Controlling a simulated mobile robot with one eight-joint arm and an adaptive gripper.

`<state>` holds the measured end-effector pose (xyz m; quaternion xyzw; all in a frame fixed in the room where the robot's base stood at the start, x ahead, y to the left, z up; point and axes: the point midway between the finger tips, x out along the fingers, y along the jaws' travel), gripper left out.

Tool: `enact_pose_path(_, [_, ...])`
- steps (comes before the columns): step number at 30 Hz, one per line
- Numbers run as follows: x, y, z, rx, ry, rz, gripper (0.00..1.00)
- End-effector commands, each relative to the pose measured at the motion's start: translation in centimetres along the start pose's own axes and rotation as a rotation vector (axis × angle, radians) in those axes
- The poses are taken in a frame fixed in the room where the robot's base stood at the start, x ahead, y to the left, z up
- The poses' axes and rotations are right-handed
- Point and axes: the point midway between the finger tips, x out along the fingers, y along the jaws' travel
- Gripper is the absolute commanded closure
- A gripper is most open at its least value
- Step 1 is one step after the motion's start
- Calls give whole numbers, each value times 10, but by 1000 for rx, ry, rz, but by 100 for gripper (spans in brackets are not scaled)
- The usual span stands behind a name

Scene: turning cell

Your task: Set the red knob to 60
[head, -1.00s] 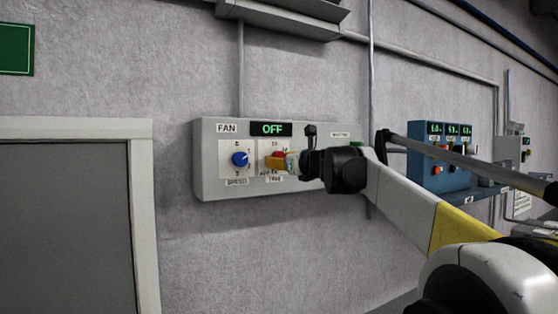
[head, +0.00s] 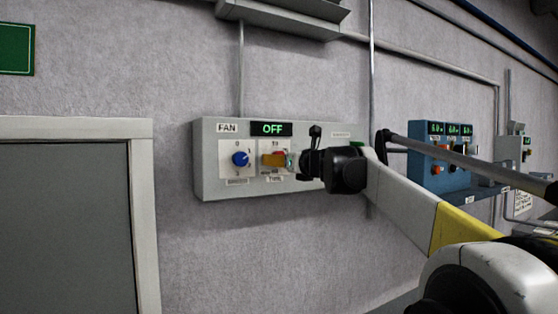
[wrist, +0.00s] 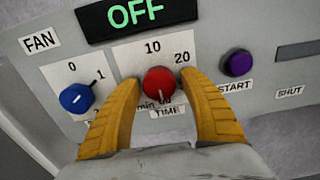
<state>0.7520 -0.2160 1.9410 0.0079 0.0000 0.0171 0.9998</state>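The red knob (wrist: 160,84) is on the wall panel under the lit OFF display. It carries the labels 10 and 20 above and a TIME label below. A pale pointer mark shows on its lower part, pointing down, where the scale figures are partly hidden. My gripper (wrist: 163,82) has one yellow finger on each side of the knob, with narrow gaps between fingers and knob in the wrist view. I see no clear contact. In the head view the fingers of my gripper (head: 273,160) mostly hide the knob.
A blue knob (wrist: 76,97) sits left of the red one, its pointer towards 1. A purple button (wrist: 238,63) marked START is to the right. A blue box (head: 445,150) with displays stands further right on the wall. A framed dark panel (head: 70,220) is at the left.

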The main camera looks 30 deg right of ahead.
Motion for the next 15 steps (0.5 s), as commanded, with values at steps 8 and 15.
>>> enact_pose_path(8, [0, 0, 0, -1, 0, 0, 42])
enact_pose_path(15, [-22, 0, 0, -1, 0, -2, 42])
